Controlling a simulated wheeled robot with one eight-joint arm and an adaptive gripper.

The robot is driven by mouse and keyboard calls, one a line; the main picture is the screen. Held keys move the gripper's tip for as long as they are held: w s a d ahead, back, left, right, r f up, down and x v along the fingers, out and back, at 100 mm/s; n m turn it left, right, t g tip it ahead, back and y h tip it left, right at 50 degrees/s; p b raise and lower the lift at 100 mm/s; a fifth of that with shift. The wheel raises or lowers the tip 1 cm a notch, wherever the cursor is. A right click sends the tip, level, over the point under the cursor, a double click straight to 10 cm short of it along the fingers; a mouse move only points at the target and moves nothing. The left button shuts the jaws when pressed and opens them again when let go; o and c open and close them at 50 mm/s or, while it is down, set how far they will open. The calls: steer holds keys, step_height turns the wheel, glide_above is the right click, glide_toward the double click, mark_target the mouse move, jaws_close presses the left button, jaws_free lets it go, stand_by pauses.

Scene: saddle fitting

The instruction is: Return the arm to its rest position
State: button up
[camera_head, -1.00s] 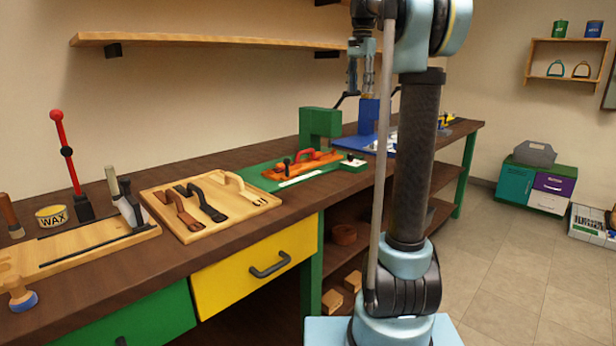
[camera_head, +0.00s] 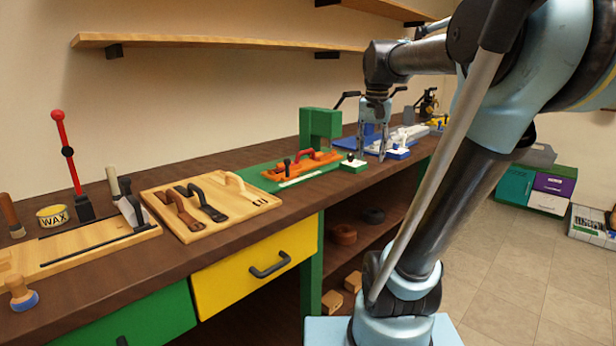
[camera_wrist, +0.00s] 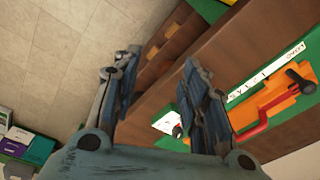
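My arm rises from my base at the right of the head view and reaches over to the workbench (camera_head: 150,262). My gripper (camera_head: 373,156) hangs fingers-down near the bench's front edge, just right of the green fixture (camera_head: 321,125). In the wrist view my gripper (camera_wrist: 160,75) has its two fingers apart, with nothing between them. An orange piece with a red handle (camera_head: 303,165) lies on the green base beside the fixture; it also shows at the right of the wrist view (camera_wrist: 272,105). I cannot tell the exact height of the fingertips above the bench.
A wooden board with strap-like parts (camera_head: 212,203), a wax tin (camera_head: 52,216) and a red-handled lever (camera_head: 68,152) stand on the bench's left. A wall shelf (camera_head: 200,41) runs above. The tiled floor (camera_head: 505,285) at right is clear up to the boxes (camera_head: 548,190).

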steer(key=s+f+n, duration=0.2)
steer(key=s+f, duration=0.6)
steer(key=f, duration=0.4)
steer(key=s+f+n+t, duration=0.1)
steer(key=s+f+n, duration=0.1)
steer(key=s+f, duration=0.7)
step_height(320, 180, down, 3)
steer(key=shift+d+f, duration=0.15)
steer(key=shift+w+f, duration=0.2)
steer(key=shift+w, duration=0.3)
